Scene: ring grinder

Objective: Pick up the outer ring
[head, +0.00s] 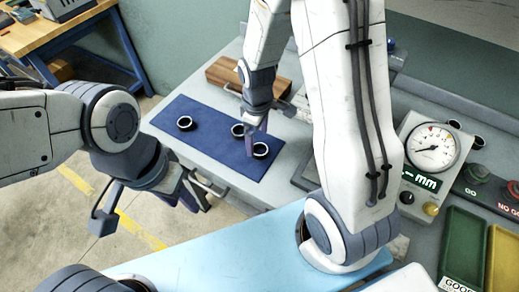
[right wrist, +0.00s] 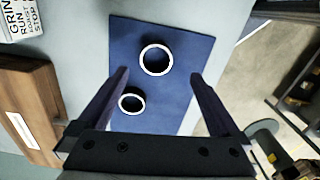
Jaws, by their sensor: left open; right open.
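Three dark rings with bright rims are on the blue mat (head: 205,150) in the head view: one at the left (head: 185,129), one near the middle (head: 236,135) and one at the right (head: 260,156). My right gripper (head: 256,138) is open over the right part of the mat, close to the two right rings. In the right wrist view a larger ring (right wrist: 157,74) lies between the open fingers (right wrist: 160,76), and a smaller ring (right wrist: 131,113) lies nearer the palm. I cannot tell which is the outer ring. My left gripper (head: 192,194) is open and empty, in front of the bench.
A wooden block (head: 225,78) stands behind the mat. A light-blue surface (head: 210,245) is in front.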

